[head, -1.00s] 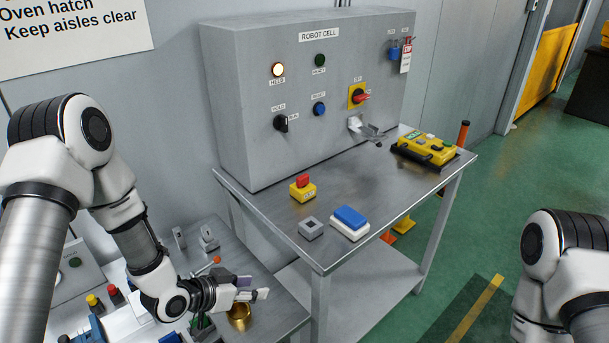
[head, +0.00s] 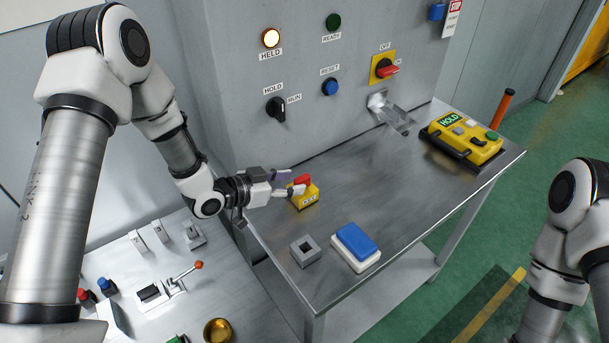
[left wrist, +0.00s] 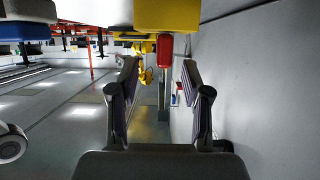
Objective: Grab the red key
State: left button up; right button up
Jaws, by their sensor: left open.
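The red key (head: 302,180) sits in the top of a small yellow block (head: 306,198) on the steel bench. In the left wrist view the red key (left wrist: 165,50) shows ahead, between the fingertips and near the right one, with the yellow block (left wrist: 167,15) at the top edge. My left gripper (head: 291,181) is open beside the key, its fingertips at or very close to it. I cannot tell whether they touch. The left gripper also shows in the wrist view (left wrist: 158,75) with nothing clamped. My right gripper is out of view.
A grey square socket (head: 305,250) and a blue-and-white block (head: 356,245) stand nearer the bench front. A yellow pendant (head: 465,136) lies at the right end. The control cabinet (head: 240,90) rises behind. A brass cup (head: 218,331) stands on the lower left table.

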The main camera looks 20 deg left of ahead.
aim_at(297, 180)
pick_arm(q)
jog(key=p+x, duration=0.1)
jog(key=x, duration=0.3)
jog(key=shift+w+f, duration=0.1)
jog(key=shift+w, duration=0.2)
jog(key=shift+w+f, duration=0.2)
jog(key=shift+w, duration=0.05)
jog(key=shift+s+r, duration=0.15)
jog(key=shift+s, duration=0.05)
jog(key=c, duration=0.3)
jog(key=shift+s, duration=0.15)
grip_shut()
jog(key=shift+r, duration=0.1)
